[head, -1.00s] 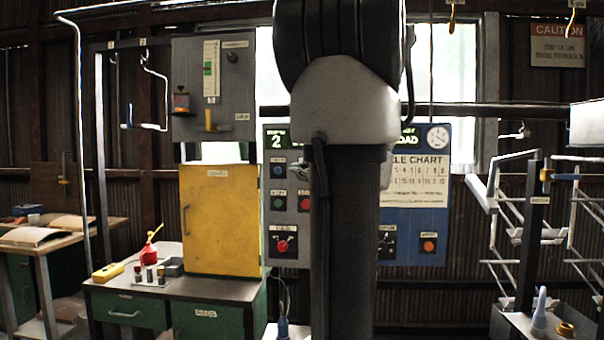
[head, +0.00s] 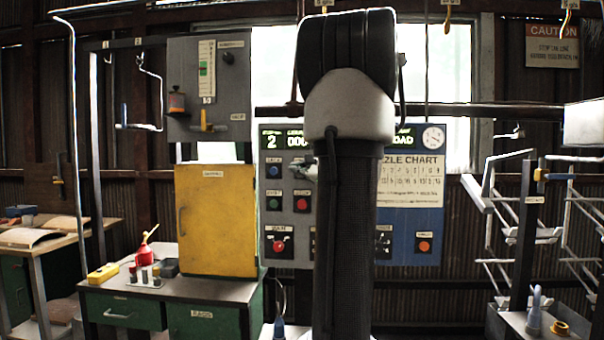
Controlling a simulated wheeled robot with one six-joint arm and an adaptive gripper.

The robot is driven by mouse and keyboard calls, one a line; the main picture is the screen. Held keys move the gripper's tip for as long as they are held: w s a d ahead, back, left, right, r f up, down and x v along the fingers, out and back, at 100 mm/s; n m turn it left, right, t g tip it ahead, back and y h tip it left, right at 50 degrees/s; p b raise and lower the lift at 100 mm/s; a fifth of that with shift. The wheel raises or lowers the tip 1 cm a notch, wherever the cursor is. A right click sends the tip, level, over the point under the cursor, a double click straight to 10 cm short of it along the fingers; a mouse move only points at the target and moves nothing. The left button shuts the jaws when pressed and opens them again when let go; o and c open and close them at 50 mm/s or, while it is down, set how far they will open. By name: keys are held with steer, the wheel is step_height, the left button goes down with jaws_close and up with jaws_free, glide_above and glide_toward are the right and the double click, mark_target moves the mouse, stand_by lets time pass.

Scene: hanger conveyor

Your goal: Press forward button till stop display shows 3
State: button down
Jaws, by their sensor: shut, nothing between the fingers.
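The control panel (head: 291,222) stands at the middle, partly behind my arm. Its stop display (head: 271,142) shows 2. A blue button (head: 274,170), a green button (head: 274,201) and a red button (head: 302,200) show below it. A red knob (head: 280,245) is lower down. A small grey part that looks like my gripper (head: 303,167) shows just left of my arm, in front of the panel above the red button. It looks shut and covers what is behind it. I cannot tell whether it touches a button. The rest of my gripper is hidden by my arm.
A yellow cabinet (head: 216,220) stands on a green workbench (head: 215,290) left of the panel, beside a red oil can (head: 145,254). A grey rack (head: 526,230) stands at the right. Hooks hang from above. An orange button (head: 424,246) is on the panel's blue right part.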

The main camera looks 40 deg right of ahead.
steer(key=shift+w+d, duration=0.65)
steer(key=shift+d, duration=0.1)
stand_by(1.0)
steer(key=shift+w+d, duration=0.25)
steer(key=shift+d, duration=0.05)
